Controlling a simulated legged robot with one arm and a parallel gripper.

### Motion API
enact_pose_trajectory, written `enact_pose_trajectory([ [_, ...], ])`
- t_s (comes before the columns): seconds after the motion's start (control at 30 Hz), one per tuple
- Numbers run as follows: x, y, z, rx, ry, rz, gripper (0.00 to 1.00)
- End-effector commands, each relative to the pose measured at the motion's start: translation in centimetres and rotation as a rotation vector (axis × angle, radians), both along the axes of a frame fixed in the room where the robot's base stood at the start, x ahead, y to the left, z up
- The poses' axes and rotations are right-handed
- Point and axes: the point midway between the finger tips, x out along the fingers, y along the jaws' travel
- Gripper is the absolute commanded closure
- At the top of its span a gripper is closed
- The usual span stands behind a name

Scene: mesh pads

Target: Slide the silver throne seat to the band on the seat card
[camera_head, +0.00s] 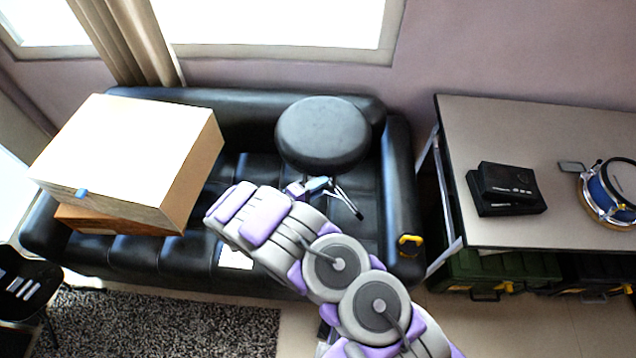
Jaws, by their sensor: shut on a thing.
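The throne has a round, dark grey seat (323,133) and stands on the black sofa, its legs partly showing below. My gripper (308,187) is just under the front edge of the seat, shut on the throne near its post. My own arm hides part of the contact, so the exact spot is hard to tell. A white card (236,257) lies on the front of the sofa, partly covered by my arm. Whether it is the seat card, and any band on it, cannot be made out.
The black sofa (398,180) has a large box (130,150) on its left. A yellow-and-black item (410,244) is by its right arm. A table (480,130) at right holds a black device (505,188) and a blue drum (612,190). Green cases (495,268) stand beneath.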

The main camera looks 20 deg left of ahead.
Motion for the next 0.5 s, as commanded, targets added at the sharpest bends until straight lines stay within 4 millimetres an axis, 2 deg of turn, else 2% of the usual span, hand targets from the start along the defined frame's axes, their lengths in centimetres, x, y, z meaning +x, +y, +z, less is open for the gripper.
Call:
enact_pose_trajectory([
  [0.23, -0.1, -0.28, 0.01, -0.002, 0.001, -0.006, 1.0],
  [0.27, -0.11, -0.29, 0.02, -0.001, 0.001, -0.005, 0.76],
  [0.43, -0.08, -0.2, 0.05, -0.001, 0.0, -0.003, 0.6],
  [0.5, -0.07, -0.12, 0.04, -0.001, 0.0, -0.003, 0.58],
])
